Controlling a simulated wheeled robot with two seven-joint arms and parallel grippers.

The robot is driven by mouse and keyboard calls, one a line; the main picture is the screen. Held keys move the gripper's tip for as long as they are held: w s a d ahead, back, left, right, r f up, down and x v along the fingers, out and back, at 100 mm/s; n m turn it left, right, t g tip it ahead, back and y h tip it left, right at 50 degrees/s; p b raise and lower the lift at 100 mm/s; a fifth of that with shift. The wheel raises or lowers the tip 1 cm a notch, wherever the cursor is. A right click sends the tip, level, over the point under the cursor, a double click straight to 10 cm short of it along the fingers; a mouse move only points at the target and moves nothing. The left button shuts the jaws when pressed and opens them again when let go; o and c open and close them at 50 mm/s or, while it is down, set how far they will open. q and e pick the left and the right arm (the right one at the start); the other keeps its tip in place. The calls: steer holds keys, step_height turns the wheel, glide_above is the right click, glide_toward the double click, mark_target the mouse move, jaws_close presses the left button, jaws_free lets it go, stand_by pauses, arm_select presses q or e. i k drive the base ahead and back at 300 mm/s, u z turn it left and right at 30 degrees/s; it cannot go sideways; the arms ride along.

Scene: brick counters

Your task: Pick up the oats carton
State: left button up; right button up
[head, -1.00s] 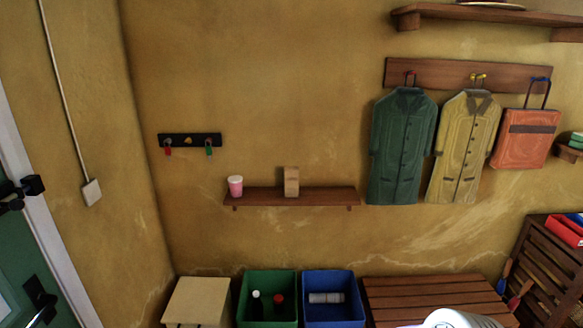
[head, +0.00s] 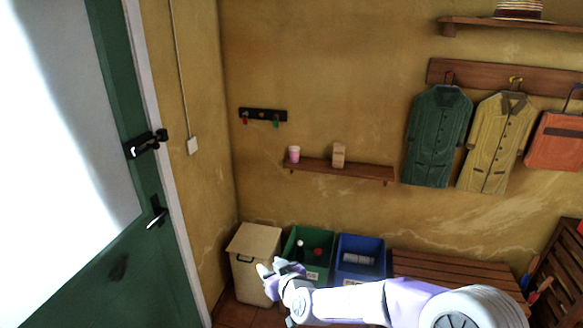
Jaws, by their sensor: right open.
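A small tan carton (head: 339,155), which I take to be the oats carton, stands upright on the small wooden wall shelf (head: 365,171). A pink cup (head: 294,154) stands to its left on the same shelf. My right gripper (head: 270,271) is open and empty. In the picture it is well below and left of the carton, in front of the bins. It is small here and partly turned, so its fingers show poorly. My left gripper is not in view.
A cream bin (head: 253,242), a green crate (head: 295,237) with bottles and a blue crate (head: 352,243) stand below the shelf. A slatted wooden bench (head: 440,265) is to their right. Coats hang right of the shelf. A green door (head: 150,190) stands at left.

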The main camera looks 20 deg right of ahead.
mark_target(339, 148)
steer(key=u, duration=0.35)
steer(key=i, duration=0.65)
steer(key=z, duration=0.75)
steer(key=i, duration=1.95)
steer(key=z, duration=0.9)
steer(key=i, duration=0.4)
steer(key=z, duration=0.15)
